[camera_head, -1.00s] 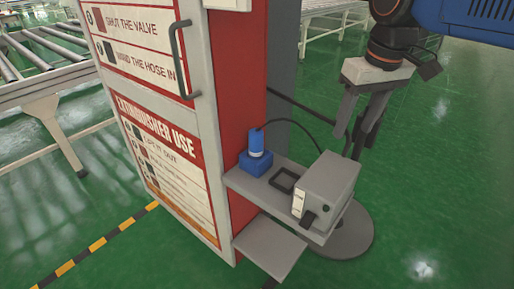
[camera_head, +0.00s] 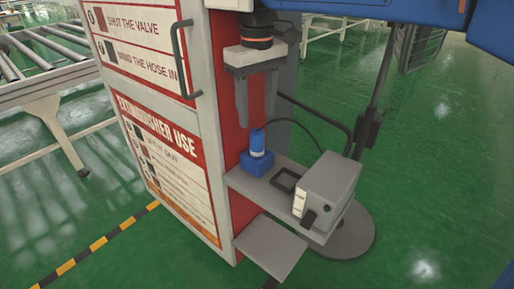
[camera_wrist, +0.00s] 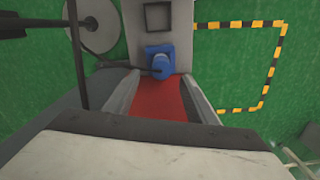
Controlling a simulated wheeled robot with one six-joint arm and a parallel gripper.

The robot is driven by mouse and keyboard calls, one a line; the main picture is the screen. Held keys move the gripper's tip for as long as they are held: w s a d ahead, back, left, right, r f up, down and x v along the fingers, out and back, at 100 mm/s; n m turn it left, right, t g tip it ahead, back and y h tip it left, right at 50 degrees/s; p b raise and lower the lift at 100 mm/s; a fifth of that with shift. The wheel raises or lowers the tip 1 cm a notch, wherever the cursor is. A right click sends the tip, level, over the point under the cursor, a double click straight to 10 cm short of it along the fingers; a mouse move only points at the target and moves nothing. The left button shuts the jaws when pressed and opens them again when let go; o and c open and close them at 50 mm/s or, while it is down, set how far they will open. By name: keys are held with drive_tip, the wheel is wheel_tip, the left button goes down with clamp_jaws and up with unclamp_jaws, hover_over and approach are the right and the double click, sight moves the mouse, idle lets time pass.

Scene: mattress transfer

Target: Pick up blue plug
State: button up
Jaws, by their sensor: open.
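The blue plug (camera_head: 257,142) stands upright in a blue square base on a grey shelf (camera_head: 236,180), with a black cable leading from it to the right. My gripper (camera_head: 257,118) points down just above the plug, with its two fingers apart and nothing between them. In the wrist view the plug (camera_wrist: 161,66) and its blue base show beyond the fingertips, a little above the middle of the picture. The gap between plug and fingers is hard to judge.
A grey box (camera_head: 328,190) stands on the shelf to the right of the plug, with an empty square frame (camera_head: 285,180) between them. A red and white cabinet (camera_head: 160,130) with a handle stands close on the left. A lower shelf (camera_head: 270,247) juts out below.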

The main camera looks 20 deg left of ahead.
sight(257, 131)
drive_tip(key=shift+s+f, duration=0.15)
drive_tip(key=shift+f, duration=4.25)
drive_tip(key=c, duration=1.2)
drive_tip(key=shift+r, duration=0.1)
